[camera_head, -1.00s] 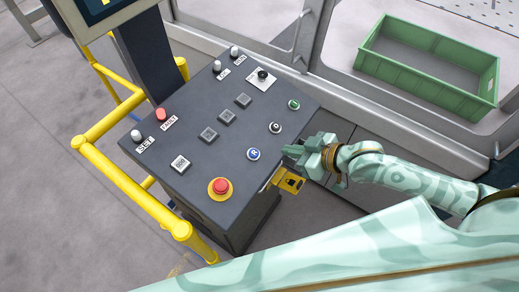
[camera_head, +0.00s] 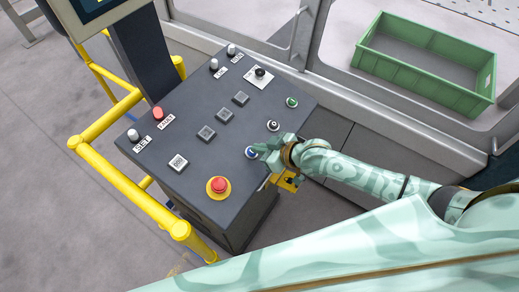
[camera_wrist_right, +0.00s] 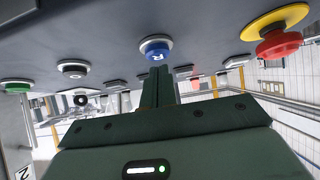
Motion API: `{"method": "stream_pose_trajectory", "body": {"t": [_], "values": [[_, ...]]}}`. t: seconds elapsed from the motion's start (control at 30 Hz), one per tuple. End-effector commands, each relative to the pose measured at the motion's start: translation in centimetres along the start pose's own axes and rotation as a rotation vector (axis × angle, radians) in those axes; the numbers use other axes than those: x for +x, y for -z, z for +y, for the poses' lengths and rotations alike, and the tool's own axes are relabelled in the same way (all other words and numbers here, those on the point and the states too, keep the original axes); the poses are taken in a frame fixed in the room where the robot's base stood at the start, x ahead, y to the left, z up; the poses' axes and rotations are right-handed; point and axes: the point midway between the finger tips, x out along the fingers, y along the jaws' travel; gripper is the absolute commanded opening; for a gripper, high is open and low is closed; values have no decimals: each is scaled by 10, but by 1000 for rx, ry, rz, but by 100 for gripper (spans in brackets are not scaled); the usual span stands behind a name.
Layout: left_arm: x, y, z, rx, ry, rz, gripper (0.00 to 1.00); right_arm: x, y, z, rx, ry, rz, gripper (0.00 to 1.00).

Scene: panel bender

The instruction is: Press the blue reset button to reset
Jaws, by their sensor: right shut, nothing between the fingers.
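The blue reset button (camera_head: 251,154), marked R, sits on the dark sloped control panel (camera_head: 195,165), between the red emergency stop and the black button. My right gripper (camera_head: 258,149) is shut and empty, with its fingertips at the blue button and partly covering it. In the right wrist view the blue button (camera_wrist_right: 156,48) is just beyond the closed fingertips (camera_wrist_right: 157,72). I cannot tell whether they touch it. My left gripper is not in view.
A red emergency stop (camera_head: 218,187) on a yellow base is close by. A black button (camera_head: 273,126) and a green button (camera_head: 291,102) lie beyond. Yellow rails (camera_head: 125,185) run along the panel's left. A green crate (camera_head: 425,65) stands behind the machine frame.

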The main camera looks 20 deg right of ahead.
Motion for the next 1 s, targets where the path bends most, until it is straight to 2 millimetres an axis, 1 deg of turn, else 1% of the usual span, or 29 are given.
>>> {"method": "stream_pose_trajectory", "body": {"t": [0.13,0.47,0.67,1.0], "values": [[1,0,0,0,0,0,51,5,-6,0,-1,0,-1,0],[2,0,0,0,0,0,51,6,-7,0,-1,0,-1,0],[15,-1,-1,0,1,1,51,20,-22,0,-1,0,-2,0],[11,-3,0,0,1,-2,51,19,-26,-3,-1,4,-16,0]]}}
